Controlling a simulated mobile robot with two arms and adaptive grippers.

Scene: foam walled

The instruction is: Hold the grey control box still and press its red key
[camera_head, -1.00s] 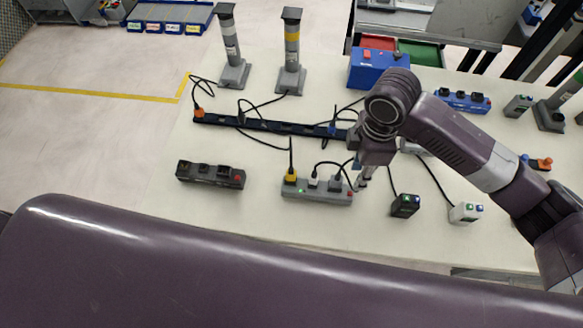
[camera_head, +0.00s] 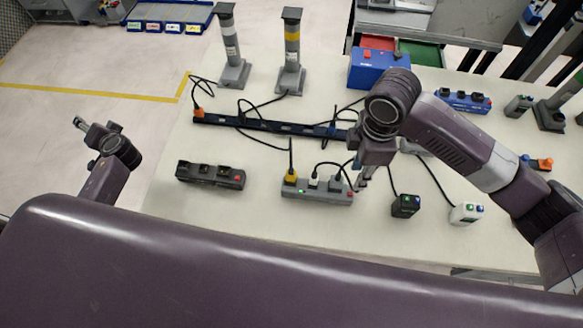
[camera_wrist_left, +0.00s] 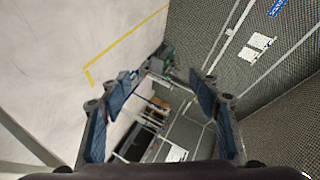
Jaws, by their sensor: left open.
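A light grey box (camera_head: 310,193) with plugs in its top and a red key (camera_head: 350,195) at its right end sits on the table, below centre in the head view. My right gripper (camera_head: 363,182) points down beside that right end; its fingers are small and partly hidden by my wrist, so touching or gripping is unclear. A darker grey box (camera_head: 208,174) with black sockets and a red key (camera_head: 238,179) lies to the left. My left gripper (camera_head: 92,130) is beyond the table's left edge, away from both boxes. In the left wrist view its fingers (camera_wrist_left: 160,105) are apart and empty.
A black strip (camera_head: 265,125) with cables lies behind the boxes, with two grey posts (camera_head: 290,78) farther back. A black box (camera_head: 405,206) and a white box (camera_head: 466,213) stand to the right. The table (camera_head: 215,215) is clear in front of the dark box.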

